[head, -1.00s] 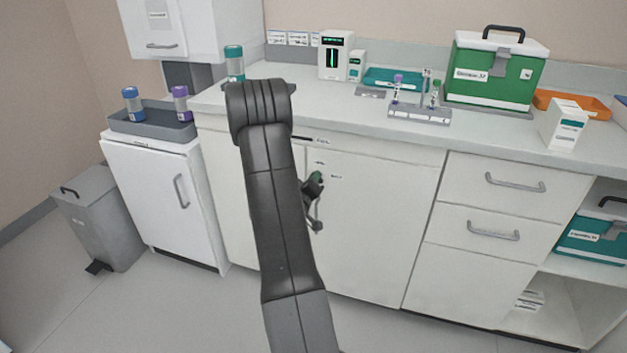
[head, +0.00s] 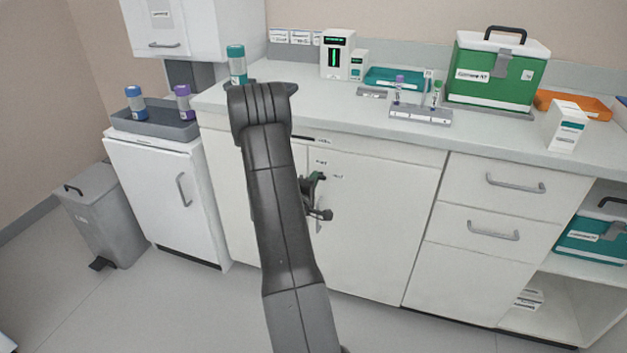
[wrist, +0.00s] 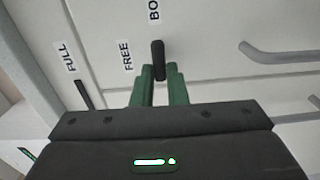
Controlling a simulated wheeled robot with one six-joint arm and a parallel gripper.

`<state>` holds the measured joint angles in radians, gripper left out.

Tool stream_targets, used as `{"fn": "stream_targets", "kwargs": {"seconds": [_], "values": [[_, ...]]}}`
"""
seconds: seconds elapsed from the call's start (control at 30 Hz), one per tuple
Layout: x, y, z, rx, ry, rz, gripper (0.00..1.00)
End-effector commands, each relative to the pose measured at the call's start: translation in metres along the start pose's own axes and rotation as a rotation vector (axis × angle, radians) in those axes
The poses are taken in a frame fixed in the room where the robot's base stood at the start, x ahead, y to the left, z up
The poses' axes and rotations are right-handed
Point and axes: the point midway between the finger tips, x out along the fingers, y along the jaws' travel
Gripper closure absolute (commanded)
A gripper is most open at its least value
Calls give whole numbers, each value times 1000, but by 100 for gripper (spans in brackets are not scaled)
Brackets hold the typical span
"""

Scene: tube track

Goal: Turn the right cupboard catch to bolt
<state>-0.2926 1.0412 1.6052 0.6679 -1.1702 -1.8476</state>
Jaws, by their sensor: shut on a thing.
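The right cupboard catch is a dark bar (wrist: 158,50) held between the green fingertips of my gripper (wrist: 159,74) in the wrist view. Its free end points at the label BOLT (wrist: 154,10), which the picture's edge cuts off. The label FREE (wrist: 127,55) lies to the left of the bar. In the head view, my gripper (head: 314,181) is at the upper left of the right cupboard door (head: 375,215), just below the labels. My arm and gripper hide the catch there.
A dark bar with the label FULL (wrist: 68,57) sits to the left in the wrist view. A grey door handle (wrist: 285,53) stands out to the right of the fingers. The countertop edge (head: 400,148) overhangs above the doors. The floor in front is clear.

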Motion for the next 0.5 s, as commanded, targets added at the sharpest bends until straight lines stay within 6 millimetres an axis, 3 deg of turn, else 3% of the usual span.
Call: {"fn": "stream_targets", "kwargs": {"seconds": [0.5], "values": [[0, -1, -1, -39, 3, 0, 100]]}}
